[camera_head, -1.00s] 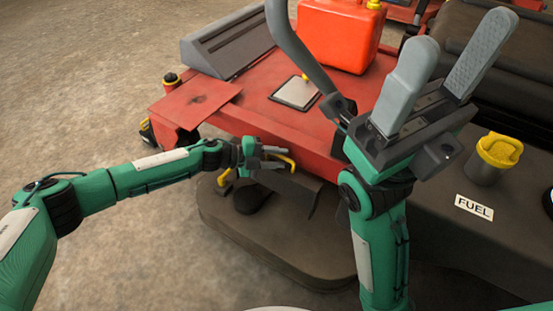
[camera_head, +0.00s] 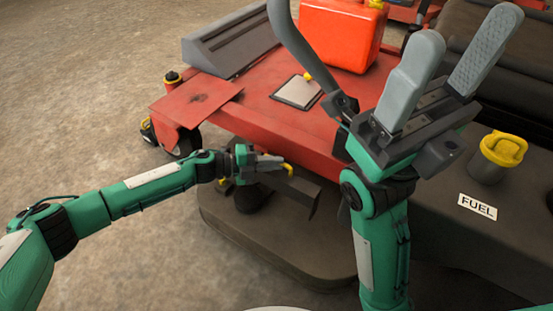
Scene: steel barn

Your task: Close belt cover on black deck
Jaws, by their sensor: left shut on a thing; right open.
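The black deck (camera_head: 285,246) is the dark rounded plate low under the red mower body. The belt cover (camera_head: 302,196) is a dark panel tilted up above the deck, apart from most of its top, with a yellow handle (camera_head: 289,168). My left gripper (camera_head: 270,163) is shut on the belt cover's handle and hides part of it. A dark round part (camera_head: 248,199) shows on the deck below the gripper. My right gripper (camera_head: 434,75) is open and empty, raised in front of the mower at the right.
The red mower body (camera_head: 262,103) stands behind the cover, with a red fuel can (camera_head: 341,35) and a small pale plate (camera_head: 297,92) on it. A yellow-capped filler (camera_head: 498,155) beside a FUEL label (camera_head: 477,206) is at the right. Bare floor lies at the left.

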